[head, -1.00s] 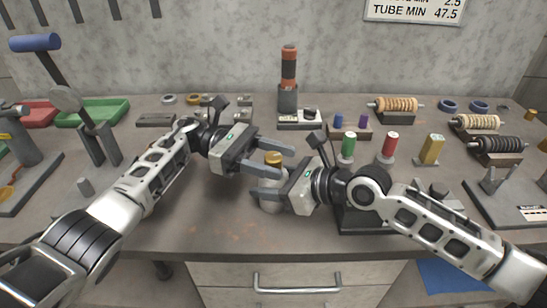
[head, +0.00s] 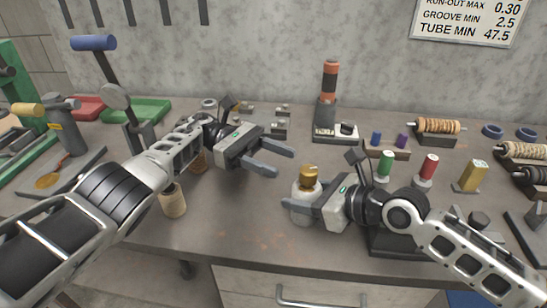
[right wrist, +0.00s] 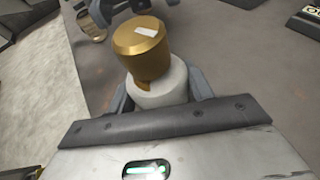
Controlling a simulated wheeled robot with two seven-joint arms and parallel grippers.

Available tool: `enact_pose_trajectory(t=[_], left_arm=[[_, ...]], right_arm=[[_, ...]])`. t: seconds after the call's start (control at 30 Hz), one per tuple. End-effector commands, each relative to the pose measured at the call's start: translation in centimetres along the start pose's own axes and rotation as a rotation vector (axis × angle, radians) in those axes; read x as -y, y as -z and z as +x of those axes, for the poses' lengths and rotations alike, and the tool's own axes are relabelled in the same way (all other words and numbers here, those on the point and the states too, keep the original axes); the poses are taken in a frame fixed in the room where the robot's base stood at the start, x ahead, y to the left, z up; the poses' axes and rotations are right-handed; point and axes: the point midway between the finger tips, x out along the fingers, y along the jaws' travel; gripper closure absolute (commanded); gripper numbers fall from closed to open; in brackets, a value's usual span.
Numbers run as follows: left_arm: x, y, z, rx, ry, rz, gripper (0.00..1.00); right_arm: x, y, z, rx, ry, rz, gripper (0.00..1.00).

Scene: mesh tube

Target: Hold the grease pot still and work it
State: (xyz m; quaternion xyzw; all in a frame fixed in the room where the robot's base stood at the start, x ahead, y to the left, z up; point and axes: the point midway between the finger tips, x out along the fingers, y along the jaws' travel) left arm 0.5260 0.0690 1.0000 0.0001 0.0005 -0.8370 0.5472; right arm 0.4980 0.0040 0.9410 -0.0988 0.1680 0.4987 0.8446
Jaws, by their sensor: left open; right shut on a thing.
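The grease pot (head: 303,207) has a pale round body and a brass cap (head: 309,177). My right gripper (head: 297,203) is shut on the body at the bench's front. In the right wrist view the pale body (right wrist: 160,88) sits between my two fingers, and the brass cap (right wrist: 140,42) with a white mark stands on top, looking offset from the body. A darker brass part shows below the cap. My left gripper (head: 284,161) is open and empty, up and left of the cap, apart from it. The pot's base is partly hidden by my right fingers.
Colored spools (head: 428,168) and a yellow block (head: 471,176) stand right of my right gripper. A grey stand with an orange-topped column (head: 330,85) is behind. A wooden cylinder (head: 173,200) stands near my left arm. The front middle of the bench is clear.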

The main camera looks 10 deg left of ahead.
Motion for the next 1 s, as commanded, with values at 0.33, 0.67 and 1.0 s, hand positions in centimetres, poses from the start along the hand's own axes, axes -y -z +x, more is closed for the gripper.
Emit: enact_pose_trajectory(t=[0.33,0.67,1.0], left_arm=[[0.0,0.0,0.1,0.0,0.0,0.0,0.49],[0.0,0.0,0.1,0.0,0.0,0.0,0.49],[0.0,0.0,0.1,0.0,0.0,0.0,0.49]], right_arm=[[0.0,0.0,0.0,0.0,0.001,0.0,0.23],[0.0,0.0,-0.6,0.0,0.001,0.001,0.23],[0.1,0.1,-7.2,-0.003,0.002,-0.001,0.23]])
